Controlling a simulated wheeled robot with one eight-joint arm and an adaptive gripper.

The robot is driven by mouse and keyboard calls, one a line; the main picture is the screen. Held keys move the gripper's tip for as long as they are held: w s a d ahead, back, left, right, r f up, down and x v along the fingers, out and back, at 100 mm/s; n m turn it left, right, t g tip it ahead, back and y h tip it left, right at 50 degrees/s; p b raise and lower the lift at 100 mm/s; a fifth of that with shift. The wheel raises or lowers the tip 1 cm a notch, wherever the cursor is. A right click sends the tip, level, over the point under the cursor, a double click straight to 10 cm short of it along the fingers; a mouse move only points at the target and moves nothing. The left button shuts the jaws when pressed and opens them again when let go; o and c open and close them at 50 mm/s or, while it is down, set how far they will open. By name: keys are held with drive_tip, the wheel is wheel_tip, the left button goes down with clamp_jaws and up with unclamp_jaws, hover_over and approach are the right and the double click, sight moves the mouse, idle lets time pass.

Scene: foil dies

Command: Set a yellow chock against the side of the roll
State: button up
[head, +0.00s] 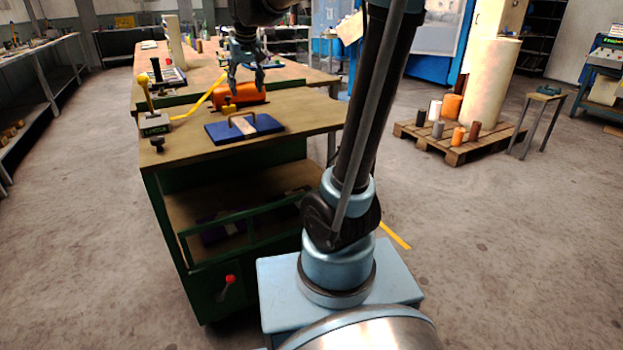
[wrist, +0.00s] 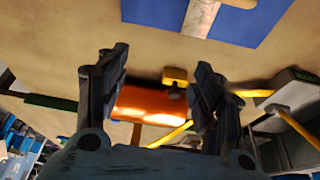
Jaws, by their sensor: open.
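The orange roll (head: 245,95) lies on its side on the bench top, and it also shows in the wrist view (wrist: 152,103). A small yellow chock (head: 229,108) is at the near side of the roll; in the wrist view the chock (wrist: 175,75) is close beside the roll's edge. I cannot tell whether they touch. My gripper (head: 246,82) is above the roll, fingers pointing down. In the wrist view my gripper (wrist: 157,85) is open and empty, with the roll and chock showing between and beyond its fingers.
A yellow strip (head: 200,104) slants left of the roll, near a small post device (head: 155,124). The bench's right front is bare.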

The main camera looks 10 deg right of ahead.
drive_tip(key=shift+m+g+h, duration=0.4)
drive_tip(key=shift+m, duration=0.2)
drive_tip(key=s+d+f, duration=0.3)
drive_tip(key=s, duration=0.2)
drive_tip(key=s+d+f, duration=0.2)
drive_tip(key=s+d, duration=0.2)
drive_tip(key=s, duration=0.1)
drive_tip(key=s+d+f, duration=0.3)
drive_tip(key=s+d, duration=0.1)
drive_tip(key=s, duration=0.1)
drive_tip(key=shift+s+d+f, duration=0.2)
drive_tip(key=shift+f, duration=0.1)
drive_tip(key=s+d+f, duration=0.2)
drive_tip(key=s+f, duration=0.5)
drive_tip(key=s+d+f+m+g, duration=0.1)
drive_tip(key=s+d+f, duration=0.2)
drive_tip(key=s+f, duration=0.4)
drive_tip(key=shift+s+d, duration=0.35)
drive_tip(key=shift+s, duration=0.45)
drive_tip(key=shift+w+f, duration=0.1)
drive_tip(key=shift+f, duration=0.05)
drive_tip(key=shift+w+f, duration=0.15)
drive_tip(key=shift+w, duration=0.2)
drive_tip(key=shift+a, duration=0.1)
